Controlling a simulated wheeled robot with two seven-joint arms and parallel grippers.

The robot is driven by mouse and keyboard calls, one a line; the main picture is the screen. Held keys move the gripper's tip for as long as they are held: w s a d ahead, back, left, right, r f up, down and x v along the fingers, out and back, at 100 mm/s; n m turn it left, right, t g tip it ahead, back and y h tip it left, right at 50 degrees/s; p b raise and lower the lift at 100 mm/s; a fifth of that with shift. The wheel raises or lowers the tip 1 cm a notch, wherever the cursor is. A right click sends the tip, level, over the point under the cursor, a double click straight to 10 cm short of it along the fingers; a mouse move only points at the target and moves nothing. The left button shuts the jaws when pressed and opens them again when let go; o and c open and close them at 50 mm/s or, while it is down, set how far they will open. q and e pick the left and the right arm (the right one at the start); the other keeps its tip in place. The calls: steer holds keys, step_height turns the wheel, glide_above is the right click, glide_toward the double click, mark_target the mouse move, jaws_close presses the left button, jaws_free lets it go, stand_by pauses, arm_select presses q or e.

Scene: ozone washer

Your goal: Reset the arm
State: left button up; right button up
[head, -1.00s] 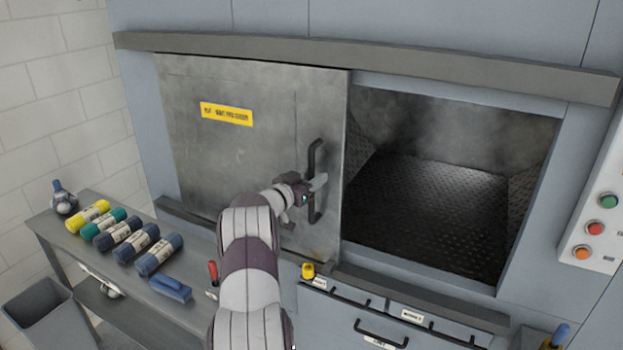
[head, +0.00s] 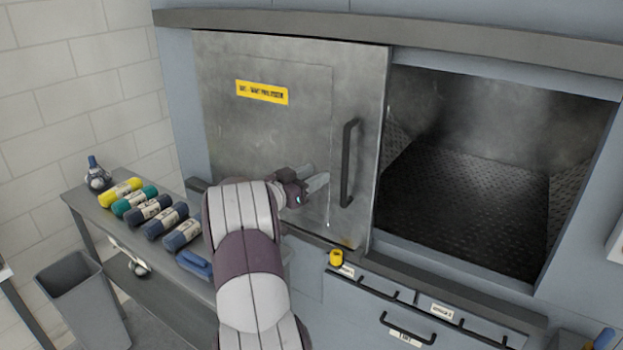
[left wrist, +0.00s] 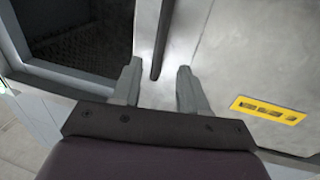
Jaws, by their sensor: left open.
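My left gripper (head: 318,188) is open and empty in front of the sliding metal door (head: 272,130). Its fingers are to the left of the black door handle (head: 348,163) in the head view, apart from it. In the left wrist view the two open fingers (left wrist: 157,85) show with the dark handle (left wrist: 160,45) beyond and between them. The door stands slid to the left, with the dark chamber opening (head: 465,190) uncovered to its right. My right gripper is not in view.
A grey side bench (head: 85,205) holds several coloured bottles (head: 155,209) and a blue brush (head: 194,264). A grey bin (head: 85,300) stands below it. Drawers with black handles (head: 408,328) and a yellow knob (head: 336,258) lie under the door.

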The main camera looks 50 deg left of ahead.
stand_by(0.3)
arm_select(q)
steer(key=s+a+f+n+g+y, duration=0.45)
steer(key=f+g+y, duration=0.2)
steer(key=f, duration=0.35)
steer(key=s+d+f+g+h, duration=0.2)
steer(key=d+f+g, duration=0.25)
steer(key=d, duration=0.25)
steer(key=s+d+f+m+g+h, duration=0.1)
steer(key=s+d+m+g+h, duration=0.1)
steer(key=d, duration=1.1)
steer(key=s+d+f+m+g+h, duration=0.1)
steer(key=s+d, duration=0.3)
steer(key=d, duration=0.9)
steer(key=s+d+f+m+g+h, duration=0.1)
steer(key=s+d+m+g+h, duration=0.1)
steer(key=d, duration=1.1)
steer(key=shift+s+m+g+h, duration=0.35)
steer(key=shift+s+h, duration=0.2)
steer(key=shift+s, duration=0.15)
